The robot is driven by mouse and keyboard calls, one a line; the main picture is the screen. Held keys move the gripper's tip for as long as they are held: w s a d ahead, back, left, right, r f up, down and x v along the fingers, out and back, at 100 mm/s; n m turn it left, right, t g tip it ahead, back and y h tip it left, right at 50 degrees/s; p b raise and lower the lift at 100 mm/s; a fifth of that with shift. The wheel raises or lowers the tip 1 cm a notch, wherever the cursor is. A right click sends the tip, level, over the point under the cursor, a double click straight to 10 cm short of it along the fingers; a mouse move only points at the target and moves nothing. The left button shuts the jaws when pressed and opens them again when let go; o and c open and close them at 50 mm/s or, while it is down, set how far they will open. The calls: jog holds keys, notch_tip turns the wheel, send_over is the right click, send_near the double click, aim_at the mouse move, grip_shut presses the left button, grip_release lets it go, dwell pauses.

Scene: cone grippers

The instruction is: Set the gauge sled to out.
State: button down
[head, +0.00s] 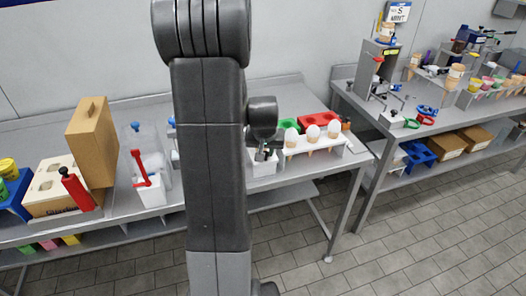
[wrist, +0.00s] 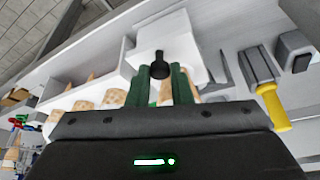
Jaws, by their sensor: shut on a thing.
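My gripper (wrist: 160,80) has its two green fingers closed around a small black knob (wrist: 160,62) in the wrist view. The knob stands on a white block (wrist: 172,30), which looks like the gauge sled, set on the grey bench. My arm hides part of the bench there. I cannot read any in or out mark on the sled.
A white rack (head: 340,158) of topped cones stands close to the right of my gripper, with a red tray (head: 312,121) behind. A yellow-handled tool (wrist: 273,108) lies nearby in the wrist view. A clear-walled unit with a red lever (head: 141,168) stands left of my arm.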

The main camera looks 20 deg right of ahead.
jog(key=shift+d+r, duration=0.1)
jog(key=shift+d, duration=0.05)
jog(key=c, duration=1.5)
grip_release()
jog(key=shift+o, duration=1)
jog(key=shift+d, duration=0.2)
jog(key=shift+a, duration=0.1)
jog(key=b+v, duration=0.1)
jog(key=v, duration=1.2)
jog(key=shift+s+r, duration=0.2)
jog(key=shift+r, duration=0.15)
jog(key=shift+f, duration=0.1)
